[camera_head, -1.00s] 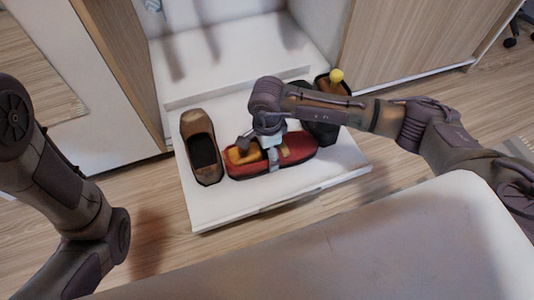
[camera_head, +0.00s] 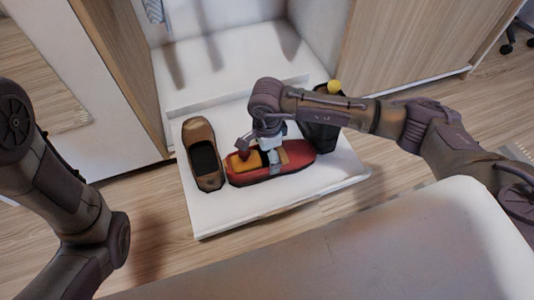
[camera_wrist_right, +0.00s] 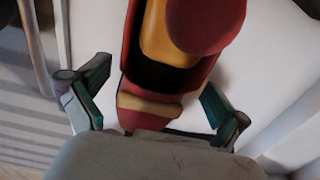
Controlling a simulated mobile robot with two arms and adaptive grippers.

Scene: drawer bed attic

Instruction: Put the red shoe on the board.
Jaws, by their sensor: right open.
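The red shoe (camera_head: 300,161), with an orange part near its left end, lies on the white board (camera_head: 235,212) in front of the cabinet. My right gripper (camera_head: 268,163) reaches down over the shoe's middle. In the right wrist view the red shoe (camera_wrist_right: 131,65) runs between the two spread fingers of the open gripper (camera_wrist_right: 155,100). White surface shows between the shoe and each finger there. My left arm comes in at the left, but its gripper is out of view.
A brown shoe (camera_head: 204,155) stands on the board left of the red one. A dark shoe (camera_head: 320,137) stands to the right, partly hidden by my right arm, near a yellow ball (camera_head: 334,87). A pale padded surface (camera_head: 330,255) fills the foreground. Wooden floor (camera_head: 160,222) is clear at the left.

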